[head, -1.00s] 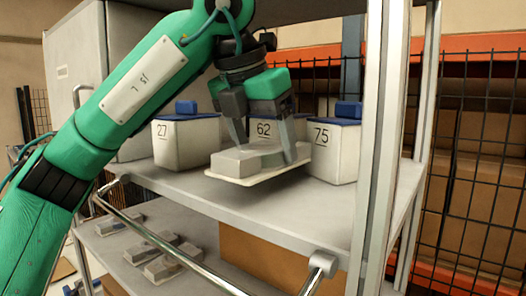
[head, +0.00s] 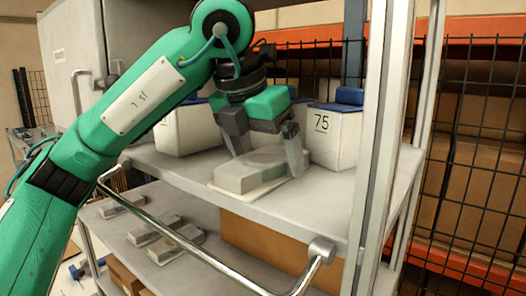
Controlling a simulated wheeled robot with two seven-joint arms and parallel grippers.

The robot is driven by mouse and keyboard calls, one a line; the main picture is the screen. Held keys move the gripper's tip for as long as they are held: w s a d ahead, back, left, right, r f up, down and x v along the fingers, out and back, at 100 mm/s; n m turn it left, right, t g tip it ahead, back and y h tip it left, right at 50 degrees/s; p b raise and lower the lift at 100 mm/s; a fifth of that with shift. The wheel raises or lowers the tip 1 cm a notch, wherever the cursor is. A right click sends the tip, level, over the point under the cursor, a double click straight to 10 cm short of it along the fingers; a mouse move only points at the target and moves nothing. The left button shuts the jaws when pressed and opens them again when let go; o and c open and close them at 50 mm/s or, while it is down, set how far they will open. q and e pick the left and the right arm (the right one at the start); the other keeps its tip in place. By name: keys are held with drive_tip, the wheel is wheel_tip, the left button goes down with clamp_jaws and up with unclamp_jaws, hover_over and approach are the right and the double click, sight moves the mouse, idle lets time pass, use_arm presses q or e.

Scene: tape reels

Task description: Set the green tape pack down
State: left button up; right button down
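The tape pack (head: 236,180) looks like a grey block on a thin pale base, with no green visible on it. It appears to lie flat on the upper shelf (head: 325,203), near its front edge. My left gripper (head: 268,163) points down at the pack from above, one finger behind its back side and one at its right end. Whether the fingers press on the pack or stand slightly clear cannot be seen. My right gripper is not in view.
A white bin marked 75 (head: 334,142) stands behind and right of the pack. Another white bin (head: 185,134) stands behind left, partly hidden by my arm. A metal rail (head: 205,255) and an upright post (head: 372,150) bound the shelf front. Several grey packs (head: 163,250) lie on the lower shelf.

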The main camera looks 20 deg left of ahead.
sight(254, 162)
use_arm(q)
drive_tip(key=shift+r, duration=0.1)
drive_tip(key=shift+r, duration=0.15)
drive_tip(key=b+v, duration=0.2)
drive_tip(key=v, duration=0.4)
drive_tip(key=shift+s+a+r, duration=0.1)
drive_tip(key=shift+s+r, duration=0.15)
drive_tip(key=shift+r, duration=0.35)
